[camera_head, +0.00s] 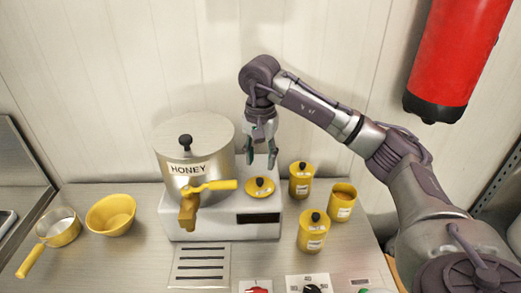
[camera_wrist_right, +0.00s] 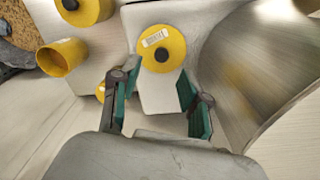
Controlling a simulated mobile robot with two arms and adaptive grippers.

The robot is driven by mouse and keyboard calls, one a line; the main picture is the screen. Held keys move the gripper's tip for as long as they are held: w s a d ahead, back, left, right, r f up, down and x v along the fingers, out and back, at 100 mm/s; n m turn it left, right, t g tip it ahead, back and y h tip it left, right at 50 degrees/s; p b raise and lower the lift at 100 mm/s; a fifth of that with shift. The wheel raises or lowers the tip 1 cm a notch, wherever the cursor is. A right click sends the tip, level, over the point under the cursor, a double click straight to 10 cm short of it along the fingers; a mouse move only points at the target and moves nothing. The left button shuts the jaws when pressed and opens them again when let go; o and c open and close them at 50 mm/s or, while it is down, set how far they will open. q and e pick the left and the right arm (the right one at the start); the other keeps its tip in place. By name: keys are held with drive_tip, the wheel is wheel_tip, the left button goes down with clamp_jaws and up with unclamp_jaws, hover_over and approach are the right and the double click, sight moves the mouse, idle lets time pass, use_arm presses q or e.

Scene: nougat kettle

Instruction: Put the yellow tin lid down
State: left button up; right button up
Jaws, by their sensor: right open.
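The yellow tin lid (camera_head: 264,191) with a black knob lies on the pale base (camera_head: 215,228) of the honey kettle, right of the kettle. The lid also shows in the right wrist view (camera_wrist_right: 168,38), with a pale label on it, beyond my fingertips. My right gripper (camera_head: 260,163) is open and empty, just behind and above the lid, apart from it. Its two green-padded fingers show in the right wrist view (camera_wrist_right: 158,82) with nothing between them. An open yellow tin (camera_head: 342,205) without a lid stands on the counter to the right. My left gripper is not in view.
The steel honey kettle (camera_head: 193,150) with a yellow tap stands close left of my right gripper. Two lidded yellow tins (camera_head: 300,187) (camera_head: 312,238) flank the open one. A yellow bowl (camera_head: 111,214) and a saucepan (camera_head: 60,230) are at left. A red cylinder (camera_head: 455,55) hangs upper right.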

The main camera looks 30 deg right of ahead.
sight(260, 180)
drive_tip(key=shift+r, duration=2.4)
